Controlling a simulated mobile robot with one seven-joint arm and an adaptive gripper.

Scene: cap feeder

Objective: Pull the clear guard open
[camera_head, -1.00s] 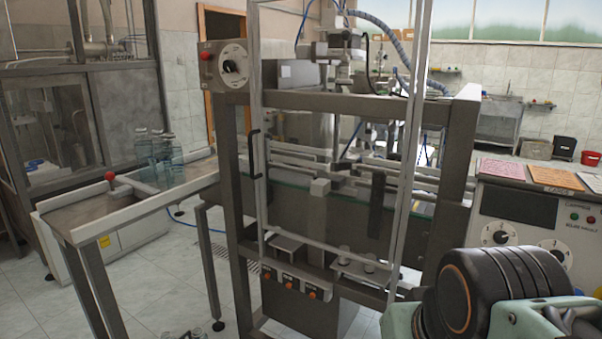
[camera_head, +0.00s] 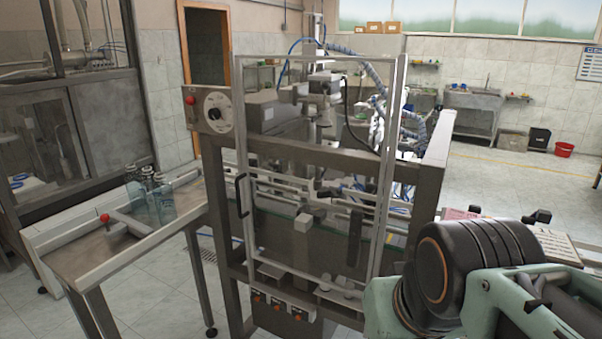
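The clear guard (camera_head: 285,190) is a tall transparent panel in a light metal frame on the front of the machine. It looks closed against the machine's dark frame. Its black handle (camera_head: 242,195) is on the left upright of the guard. My arm shows at the lower right, well to the right of the handle and in front of the machine's right side. My gripper's fingers are not in view.
A side table (camera_head: 120,255) with clear bottles (camera_head: 150,200) and a red knob stands left of the machine. A red button (camera_head: 190,100) and a dial (camera_head: 217,112) sit at its upper left. Orange-marked buttons (camera_head: 277,304) line its lower front. Open floor lies at the back right.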

